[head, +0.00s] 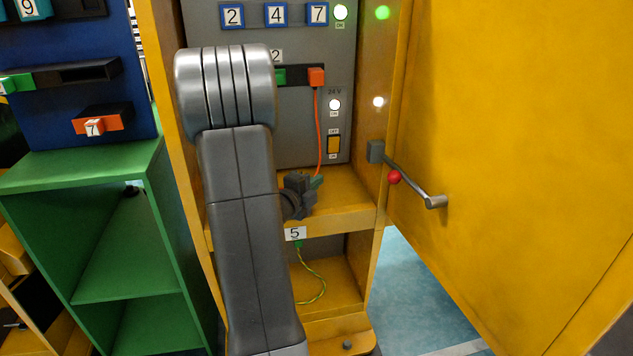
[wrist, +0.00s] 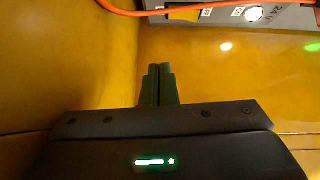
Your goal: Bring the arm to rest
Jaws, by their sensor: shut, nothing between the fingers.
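My arm rises through the middle of the head view and bends toward the open yellow cabinet. My gripper (head: 317,183) is inside the cabinet, just above its middle shelf (head: 345,205), partly hidden behind my own arm. In the wrist view my gripper (wrist: 158,72) shows its two dark green fingers pressed together with nothing between them. The orange cable (head: 320,135) hangs down from an orange plug to close by the fingers in the head view. In the wrist view the cable (wrist: 200,8) crosses the top, apart from the fingertips.
The yellow cabinet door (head: 520,130) stands open at right, with a stay rod and red ball (head: 394,177) between door and frame. A grey panel (head: 300,140) with lit lamps and a yellow switch (head: 334,145) backs the cabinet. A green shelf unit (head: 110,200) stands at left.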

